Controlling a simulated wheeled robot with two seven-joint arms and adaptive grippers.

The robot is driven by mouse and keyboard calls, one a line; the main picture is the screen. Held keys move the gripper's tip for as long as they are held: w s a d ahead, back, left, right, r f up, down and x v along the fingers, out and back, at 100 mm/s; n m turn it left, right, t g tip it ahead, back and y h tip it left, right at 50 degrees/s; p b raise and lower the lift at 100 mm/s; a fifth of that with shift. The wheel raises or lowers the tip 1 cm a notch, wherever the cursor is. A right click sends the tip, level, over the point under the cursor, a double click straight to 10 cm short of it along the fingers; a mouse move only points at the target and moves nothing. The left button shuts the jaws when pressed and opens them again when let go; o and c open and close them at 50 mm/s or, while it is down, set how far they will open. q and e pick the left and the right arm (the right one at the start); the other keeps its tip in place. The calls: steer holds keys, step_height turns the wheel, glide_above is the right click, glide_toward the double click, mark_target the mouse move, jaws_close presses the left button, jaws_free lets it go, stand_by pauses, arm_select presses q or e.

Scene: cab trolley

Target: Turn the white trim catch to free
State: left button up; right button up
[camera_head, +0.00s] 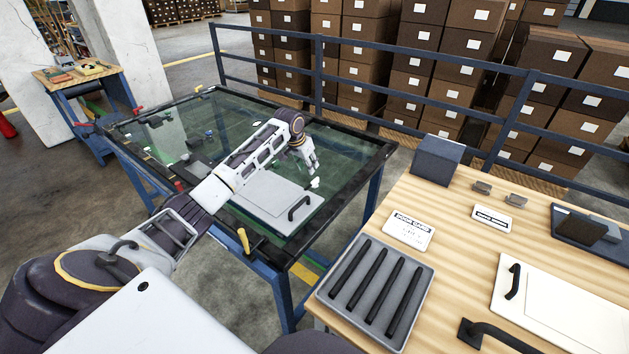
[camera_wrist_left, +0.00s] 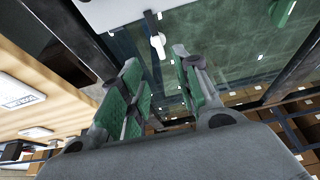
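The white trim catch (camera_head: 315,183) is a small white piece at the right side of the glass-topped blue frame, near the pale panel. It also shows in the left wrist view (camera_wrist_left: 157,42), with a rounded white end. My left gripper (camera_head: 312,168) is just above and beside the catch. In the left wrist view its two green-padded fingers (camera_wrist_left: 157,60) are apart with nothing seen between them. The catch appears just beyond the fingertips, in line with the gap; I cannot tell whether they touch. My right gripper is not in view.
The pale panel (camera_head: 272,207) with a black handle (camera_head: 299,207) lies by the catch. A yellow-handled clamp (camera_head: 244,241) sits on the near frame edge. The wooden table (camera_head: 465,262) at right holds a grey tray (camera_head: 340,307) of black bars. A blue railing (camera_head: 400,96) runs behind.

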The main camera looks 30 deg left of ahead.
mark_target(315, 180)
arm_select(q)
steer(key=x, duration=0.5)
steer(key=shift+f, duration=0.25)
steer(key=shift+x, duration=0.8)
steer(key=shift+b+x, duration=0.3)
steer(key=shift+x, duration=1.1)
steer(key=shift+w+f, duration=0.3)
steer(key=shift+f, duration=0.35)
steer(key=c, duration=0.7)
jaws_close()
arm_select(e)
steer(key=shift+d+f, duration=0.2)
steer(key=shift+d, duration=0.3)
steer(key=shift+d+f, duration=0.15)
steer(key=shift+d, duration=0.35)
